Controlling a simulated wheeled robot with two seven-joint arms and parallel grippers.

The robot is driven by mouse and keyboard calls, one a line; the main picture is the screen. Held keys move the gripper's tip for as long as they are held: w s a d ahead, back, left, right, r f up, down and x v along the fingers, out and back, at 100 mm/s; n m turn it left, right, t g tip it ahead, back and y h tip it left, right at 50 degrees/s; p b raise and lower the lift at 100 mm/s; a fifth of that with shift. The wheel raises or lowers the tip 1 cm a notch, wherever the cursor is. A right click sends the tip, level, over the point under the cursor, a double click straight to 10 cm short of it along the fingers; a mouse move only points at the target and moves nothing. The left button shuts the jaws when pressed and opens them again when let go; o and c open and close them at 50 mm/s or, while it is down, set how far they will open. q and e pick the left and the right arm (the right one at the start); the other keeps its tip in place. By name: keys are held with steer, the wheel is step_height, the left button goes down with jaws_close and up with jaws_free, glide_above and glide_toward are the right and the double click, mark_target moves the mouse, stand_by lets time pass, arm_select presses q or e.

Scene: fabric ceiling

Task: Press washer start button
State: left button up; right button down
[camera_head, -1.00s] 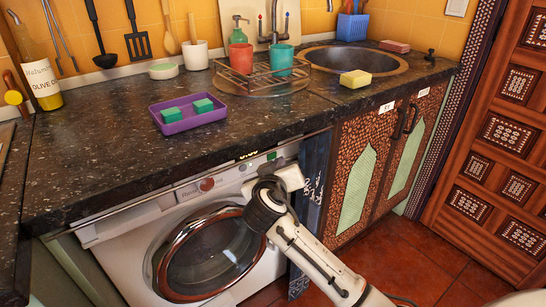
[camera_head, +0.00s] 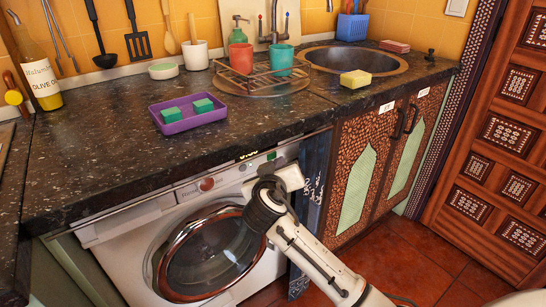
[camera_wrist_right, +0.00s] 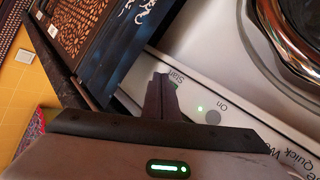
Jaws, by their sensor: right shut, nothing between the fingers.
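The white washer (camera_head: 225,187) stands under the dark counter, with a round glass door and a control panel along its top. My right gripper (camera_head: 270,165) is at the right end of this panel, in front of it. In the right wrist view, its shut, empty fingertips (camera_wrist_right: 163,84) are at the panel beside the "Start" label. The start button itself is hidden behind the fingers, and I cannot tell whether they touch it. A grey round button (camera_wrist_right: 213,117) marked "On" and a lit green light (camera_wrist_right: 199,107) show beside the fingers. My left gripper is out of view.
The counter (camera_head: 110,160) overhangs just above my right gripper. It bears a purple tray (camera_head: 188,123) with green sponges, a yellow sponge (camera_head: 356,79) and cups. Patterned cabinet doors (camera_head: 365,165) stand right of the washer. The red tiled floor is clear.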

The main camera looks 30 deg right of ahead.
steer(key=shift+w, duration=0.15)
steer(key=shift+w, duration=0.3)
